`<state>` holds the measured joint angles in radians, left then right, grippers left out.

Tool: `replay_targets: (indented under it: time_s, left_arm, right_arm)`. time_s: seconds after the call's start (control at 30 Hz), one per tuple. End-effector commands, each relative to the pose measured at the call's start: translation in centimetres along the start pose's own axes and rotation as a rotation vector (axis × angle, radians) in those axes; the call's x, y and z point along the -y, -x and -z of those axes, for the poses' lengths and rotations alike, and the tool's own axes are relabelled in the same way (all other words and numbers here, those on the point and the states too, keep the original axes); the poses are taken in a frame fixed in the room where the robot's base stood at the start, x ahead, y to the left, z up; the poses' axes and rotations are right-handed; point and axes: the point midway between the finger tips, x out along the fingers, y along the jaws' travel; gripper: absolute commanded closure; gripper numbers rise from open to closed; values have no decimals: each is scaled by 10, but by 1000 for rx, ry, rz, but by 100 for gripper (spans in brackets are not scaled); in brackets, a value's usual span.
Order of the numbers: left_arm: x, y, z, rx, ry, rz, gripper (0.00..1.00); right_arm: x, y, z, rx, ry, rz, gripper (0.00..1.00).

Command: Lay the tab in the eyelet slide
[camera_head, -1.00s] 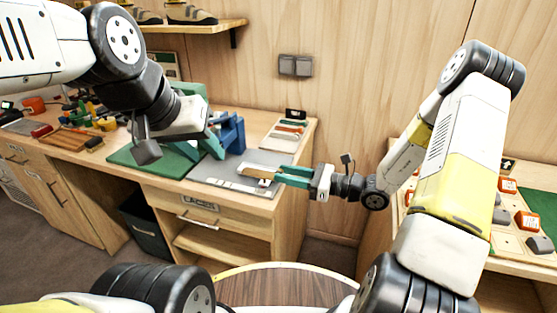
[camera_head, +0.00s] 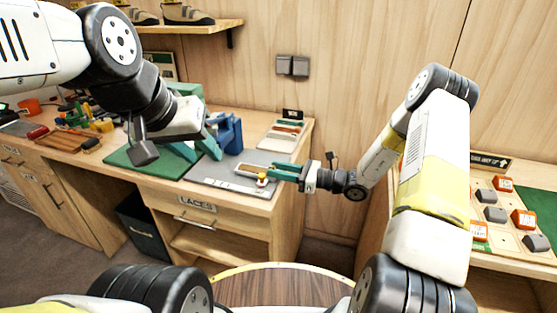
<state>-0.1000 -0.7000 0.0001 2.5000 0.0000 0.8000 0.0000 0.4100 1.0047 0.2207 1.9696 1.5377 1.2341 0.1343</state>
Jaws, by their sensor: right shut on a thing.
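My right gripper (camera_head: 274,172) reaches in from the right over the front right of the workbench. Its teal fingers are shut on a small piece, which I take to be the tab; the fingers mostly hide it. A small yellow-topped part (camera_head: 262,177) shows at the fingertips. A pale, narrow strip-like piece (camera_head: 248,170), perhaps the eyelet slide, lies just left of the fingertips. I cannot tell whether they touch. My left gripper (camera_head: 214,134) hangs above the green mat, its teal fingers apart, near a blue block-like fixture (camera_head: 230,134).
The grey mat (camera_head: 214,176) has bare room left of my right gripper. A tray of coloured pieces (camera_head: 288,130) stands behind. Tools and a wooden board (camera_head: 70,139) lie at far left. A second table (camera_head: 520,260) with orange and grey blocks is at right.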

Motion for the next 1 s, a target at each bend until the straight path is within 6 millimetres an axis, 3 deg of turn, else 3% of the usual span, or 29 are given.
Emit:
replay_targets:
  time_s: [0.13, 0.17, 0.2, 0.57, 0.67, 1.0]
  left_arm:
    - [0, 0, 0, 0, 0, 0, 64]
    - [0, 0, 0, 0, 0, 0, 64]
    - [0, 0, 0, 0, 0, 0, 64]
    - [0, 0, 0, 0, 0, 0, 64]
    - [0, 0, 0, 0, 0, 0, 64]
    - [0, 0, 0, 0, 0, 0, 64]
  right_arm:
    - [0, 0, 4, 0, -1, 0, 100]
    - [0, 0, 3, 0, 0, 0, 64]
    - [0, 0, 3, 0, 0, 0, 61]
    - [0, 0, -1, 0, 1, 0, 61]
    - [1, 13, 0, -1, 1, 4, 61]
    - [1, 86, 0, -2, 1, 5, 61]
